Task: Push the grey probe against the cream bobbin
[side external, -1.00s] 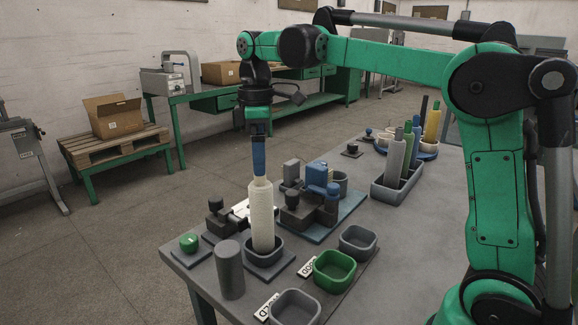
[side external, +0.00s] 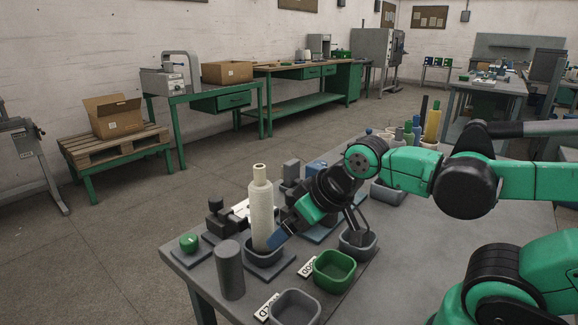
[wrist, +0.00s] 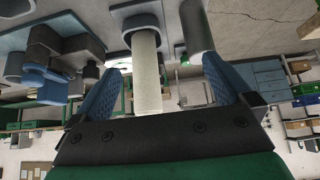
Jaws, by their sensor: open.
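The cream bobbin (side external: 261,212) stands upright in a square grey cup (side external: 262,256) near the table's left end. A dark grey block with a knob (side external: 215,214) stands just behind and left of it; I cannot tell for certain whether this is the grey probe. My gripper (side external: 278,236) is tilted down to the left, its blue fingertips close to the bobbin's lower right side. In the wrist view my gripper (wrist: 166,88) is open, with the bobbin (wrist: 147,70) seen between the two fingers. I cannot tell whether they touch it.
A dark grey cylinder (side external: 230,270) and a green button (side external: 189,242) stand near the left edge. A green bin (side external: 334,271) and grey bins (side external: 295,307) lie in front. Dark and blue machine blocks (side external: 291,174) crowd behind my gripper.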

